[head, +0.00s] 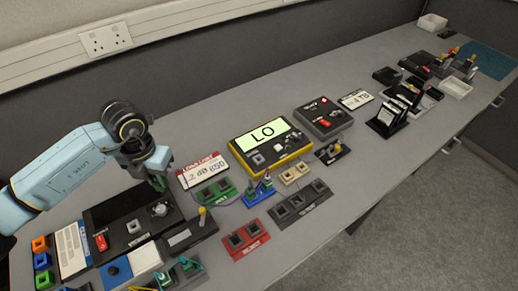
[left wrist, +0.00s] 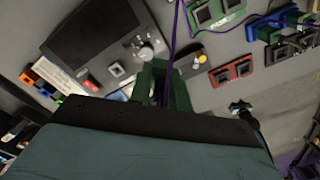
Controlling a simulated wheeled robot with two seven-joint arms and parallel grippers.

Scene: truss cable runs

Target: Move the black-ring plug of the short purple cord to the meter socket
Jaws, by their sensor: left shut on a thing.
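My left gripper (head: 162,184) is shut above the black tester box (head: 130,225) at the left of the bench. The purple cord (left wrist: 175,28) runs up from between its green fingers (left wrist: 163,88) in the left wrist view. The plug is hidden in the jaws, so its ring colour cannot be seen. In the head view the cord sags past the green block (head: 216,192) towards the blue block (head: 260,190). The meter (head: 270,143) is yellow-edged and reads LO; its grey socket (head: 258,159) looks empty. A dark shape (left wrist: 243,109) in the left wrist view may be my right gripper.
A white label panel (head: 203,170) stands behind the green block. Red (head: 246,239) and dark (head: 300,203) socket blocks lie towards the front edge. A yellow-capped post (head: 202,217) stands beside the tester box. Free bench lies behind the meter.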

